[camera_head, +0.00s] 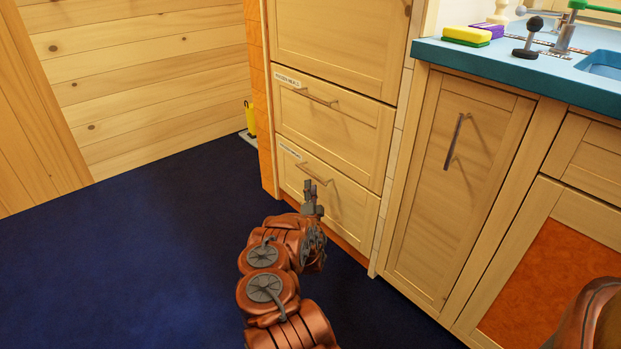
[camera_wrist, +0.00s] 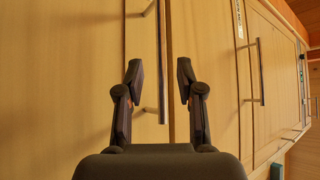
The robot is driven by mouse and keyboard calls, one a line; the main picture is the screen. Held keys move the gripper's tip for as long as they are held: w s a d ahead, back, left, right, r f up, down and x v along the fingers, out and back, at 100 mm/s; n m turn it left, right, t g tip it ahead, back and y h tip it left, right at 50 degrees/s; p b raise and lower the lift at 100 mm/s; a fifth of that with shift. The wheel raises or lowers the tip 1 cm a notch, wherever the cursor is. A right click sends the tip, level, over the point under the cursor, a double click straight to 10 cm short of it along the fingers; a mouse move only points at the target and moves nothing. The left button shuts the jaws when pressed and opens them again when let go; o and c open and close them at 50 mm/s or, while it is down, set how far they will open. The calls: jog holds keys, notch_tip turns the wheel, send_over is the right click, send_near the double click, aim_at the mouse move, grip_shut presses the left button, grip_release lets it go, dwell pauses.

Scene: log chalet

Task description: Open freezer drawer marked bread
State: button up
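Two wooden drawers sit one above the other below a taller door panel. The upper drawer (camera_head: 335,130) and lower drawer (camera_head: 345,207) both look closed.
A tall cabinet door (camera_head: 455,190) stands to the right under a blue counter (camera_head: 490,62) holding sponges and a tap. A yellow object (camera_head: 250,118) stands by the wall left of the drawers. The dark blue floor (camera_head: 130,260) is clear on the left.

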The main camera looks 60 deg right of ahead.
aim_at(310, 175)
jog(key=shift+b+x, duration=1.05)
jog(key=shift+x, duration=2)
grip_shut()
